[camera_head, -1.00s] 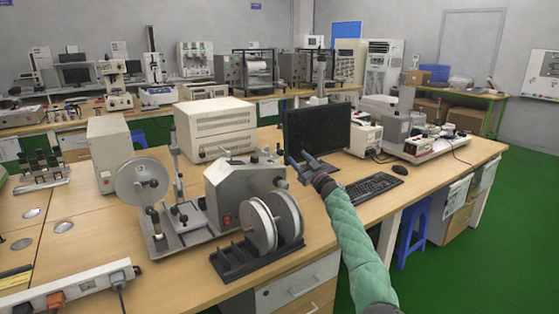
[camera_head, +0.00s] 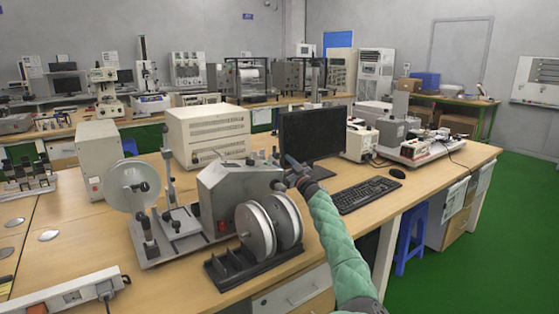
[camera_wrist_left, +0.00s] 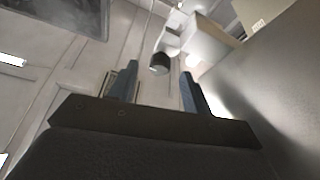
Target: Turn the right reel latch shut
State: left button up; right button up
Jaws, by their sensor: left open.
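The grey reel machine (camera_head: 232,197) stands on the wooden bench with two white reels, a front one (camera_head: 255,231) and a rear one (camera_head: 287,220), on its right front side. Another pale reel (camera_head: 132,184) is at its left. My left gripper (camera_head: 290,168) is at the machine's upper right edge, its arm reaching in from the lower right. In the left wrist view its two blue-grey fingers (camera_wrist_left: 159,88) are apart, with a dark round knob (camera_wrist_left: 160,63) beyond the gap between them. I cannot tell whether this knob is the right reel latch. My right gripper is out of view.
A black monitor (camera_head: 312,134) stands close behind my gripper, with a keyboard (camera_head: 367,194) to the right. A cream box instrument (camera_head: 208,133) is behind the machine. A power strip (camera_head: 68,296) lies at the front left.

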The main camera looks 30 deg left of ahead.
aim_at(276, 153)
pick_arm(q)
jog(key=shift+x, duration=1.45)
jog(key=c, duration=1)
